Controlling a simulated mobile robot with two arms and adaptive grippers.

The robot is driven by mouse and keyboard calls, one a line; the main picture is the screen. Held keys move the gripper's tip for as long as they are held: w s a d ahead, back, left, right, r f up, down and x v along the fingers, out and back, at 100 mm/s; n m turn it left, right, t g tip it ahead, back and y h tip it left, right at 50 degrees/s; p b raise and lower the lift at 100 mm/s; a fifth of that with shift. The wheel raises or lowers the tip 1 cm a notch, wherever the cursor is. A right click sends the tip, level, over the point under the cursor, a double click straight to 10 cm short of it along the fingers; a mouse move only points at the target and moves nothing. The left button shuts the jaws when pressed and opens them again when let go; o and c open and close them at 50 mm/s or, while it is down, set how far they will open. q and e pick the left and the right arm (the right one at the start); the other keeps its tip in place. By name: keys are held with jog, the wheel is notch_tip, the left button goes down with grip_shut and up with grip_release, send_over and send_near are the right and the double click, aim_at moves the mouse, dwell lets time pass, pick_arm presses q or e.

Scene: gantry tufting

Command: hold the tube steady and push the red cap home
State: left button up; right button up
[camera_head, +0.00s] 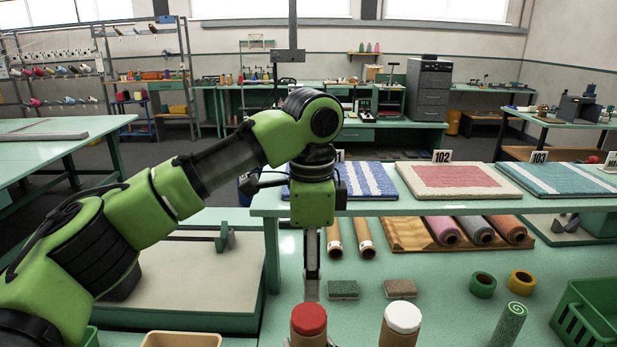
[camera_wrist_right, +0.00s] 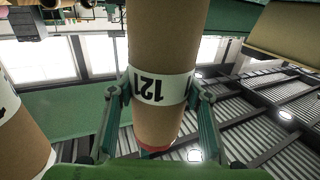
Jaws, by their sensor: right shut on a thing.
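The red cap (camera_head: 309,318) sits on top of a brown cardboard tube (camera_head: 308,342) at the bottom of the head view; whether it is fully seated cannot be told. My left gripper (camera_head: 312,288) points straight down just above the cap. Its fingers show as one narrow bar, so their opening is unclear. In the right wrist view my right gripper (camera_wrist_right: 158,98) is shut on the brown tube (camera_wrist_right: 165,40), with a finger on each side of its white label 121. A red edge of the cap (camera_wrist_right: 155,151) shows at the tube's lower end there.
A white-capped tube (camera_head: 402,318) stands to the right. Two scrub pads (camera_head: 343,289), tape rolls (camera_head: 482,284), a green roll (camera_head: 508,325) and a green crate (camera_head: 590,318) share the bench. A raised shelf with rug samples (camera_head: 458,182) stands behind.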

aim_at(309, 314)
pick_arm(q)
jog(key=m, duration=0.2)
jog(key=f+m, duration=0.1)
jog(key=m, duration=0.4)
jog(key=shift+w+a+f, duration=0.1)
jog(key=shift+a+f, duration=0.1)
jog(key=shift+f, duration=0.2)
jog(key=shift+f, duration=0.1)
jog(key=shift+f, duration=4.45)
jog(key=c, duration=1.6)
jog(key=shift+r, duration=3.05)
jog(key=shift+c, duration=0.3)
